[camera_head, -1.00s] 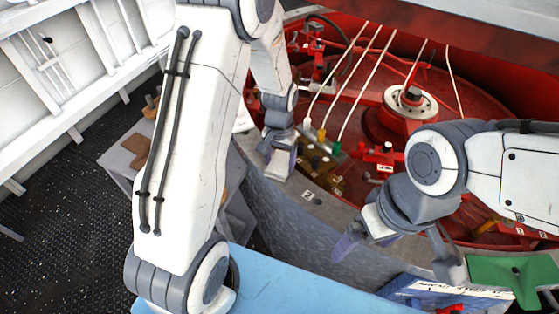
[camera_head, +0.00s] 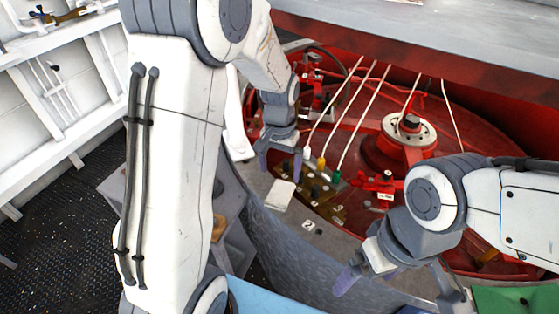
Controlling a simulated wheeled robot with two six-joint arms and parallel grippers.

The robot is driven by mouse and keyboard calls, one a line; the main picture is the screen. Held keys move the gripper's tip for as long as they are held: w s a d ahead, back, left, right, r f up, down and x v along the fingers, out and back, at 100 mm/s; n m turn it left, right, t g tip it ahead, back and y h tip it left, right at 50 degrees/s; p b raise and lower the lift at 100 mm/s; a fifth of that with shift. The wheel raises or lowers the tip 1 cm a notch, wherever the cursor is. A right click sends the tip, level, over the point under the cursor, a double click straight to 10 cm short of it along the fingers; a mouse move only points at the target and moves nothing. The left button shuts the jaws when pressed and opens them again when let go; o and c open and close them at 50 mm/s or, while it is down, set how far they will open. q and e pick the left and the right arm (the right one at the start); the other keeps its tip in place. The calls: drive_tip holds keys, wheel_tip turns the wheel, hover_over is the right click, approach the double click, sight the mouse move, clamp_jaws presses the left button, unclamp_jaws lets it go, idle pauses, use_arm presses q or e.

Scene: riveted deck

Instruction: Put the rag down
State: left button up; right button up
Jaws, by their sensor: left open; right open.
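The rag (camera_head: 280,195) is a small cream-white piece lying on the grey curved rim (camera_head: 278,225), left of the brown block with coloured plugs. My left gripper (camera_head: 280,165) is open and empty just above the rag, its two purple-grey fingers spread, with a small gap to the rag. My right gripper (camera_head: 345,284) hangs over the rim at the lower middle; its fingers are partly seen edge-on, and it holds nothing that I can see.
Right of the rag are the brown block (camera_head: 318,195) with white, yellow and green plugs, and red machinery (camera_head: 390,160) inside the rim. A green piece (camera_head: 515,300) is at lower right. A blue surface (camera_head: 265,298) is in front.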

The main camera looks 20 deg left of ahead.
sight(280, 192)
use_arm(q)
drive_tip(key=shift+r, duration=1.45)
drive_tip(key=shift+f, duration=0.1)
wheel_tip(280, 192, down, 12)
drive_tip(key=shift+r, duration=1.55)
